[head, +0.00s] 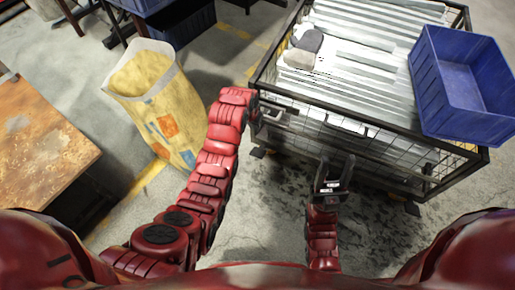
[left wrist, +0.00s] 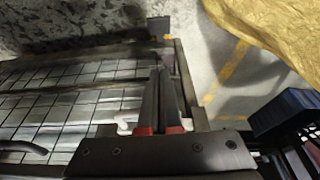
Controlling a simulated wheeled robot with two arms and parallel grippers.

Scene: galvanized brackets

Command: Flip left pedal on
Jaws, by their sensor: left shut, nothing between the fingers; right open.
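The left pedal (head: 258,152) is a small dark plate low at the near left corner of the wire-mesh cart (head: 330,122). In the left wrist view a dark grey plate (left wrist: 158,25) with a bit of orange beside it shows beyond the cart's corner, past the fingertips. I cannot tell its tilt. My left gripper (head: 272,112) is at the cart's upper near-left corner, above the pedal and apart from it. Its fingers (left wrist: 160,73) are shut and empty. My right gripper (head: 335,172) is open and empty before the cart's near side. A second dark pedal (head: 412,208) is at the near right corner.
The cart holds long galvanized pieces (head: 365,40), and a blue bin (head: 475,85) rests on its right side. A yellow sack (head: 165,100) stands left of my left arm. A worn table (head: 40,140) is at far left. Floor before the cart is clear.

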